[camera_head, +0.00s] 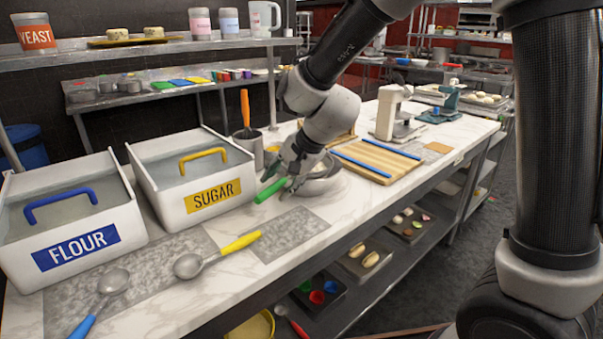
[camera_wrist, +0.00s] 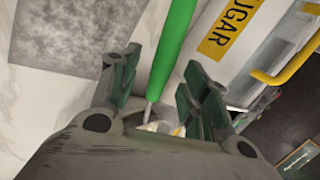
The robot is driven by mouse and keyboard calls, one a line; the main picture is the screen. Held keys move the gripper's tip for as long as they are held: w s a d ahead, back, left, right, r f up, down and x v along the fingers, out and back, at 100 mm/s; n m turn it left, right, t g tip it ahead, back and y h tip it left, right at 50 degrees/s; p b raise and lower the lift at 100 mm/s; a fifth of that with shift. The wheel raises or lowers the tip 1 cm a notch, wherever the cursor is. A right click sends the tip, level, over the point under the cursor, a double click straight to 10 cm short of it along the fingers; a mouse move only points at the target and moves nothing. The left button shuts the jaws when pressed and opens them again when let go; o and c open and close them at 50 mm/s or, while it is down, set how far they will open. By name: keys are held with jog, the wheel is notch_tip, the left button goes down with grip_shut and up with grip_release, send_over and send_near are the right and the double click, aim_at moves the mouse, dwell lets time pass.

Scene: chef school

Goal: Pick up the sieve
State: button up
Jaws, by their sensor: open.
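A green handle (camera_head: 270,190), which looks like the sieve's, shows at the left of my gripper (camera_head: 287,184) in the head view. In the wrist view the green handle (camera_wrist: 174,45) runs down from the top edge, and its thin metal shaft lies in the gap between my two fingers (camera_wrist: 160,80). The fingers are apart, one on each side, and not closed on it. The sieve's head is mostly hidden by my gripper, so I cannot tell its shape. A metal bowl (camera_head: 322,186) stands just right of my gripper on the counter.
White bins of flour (camera_head: 70,238) and sugar (camera_head: 165,187) stand to the left. Two scoops, blue-handled (camera_head: 114,281) and yellow-handled (camera_head: 190,265), lie in front. A cutting board (camera_head: 372,160) and a pot with an orange-handled tool (camera_head: 246,147) are nearby.

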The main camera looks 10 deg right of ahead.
jog(key=shift+x, duration=1.05)
jog(key=shift+c, duration=0.5)
grip_shut()
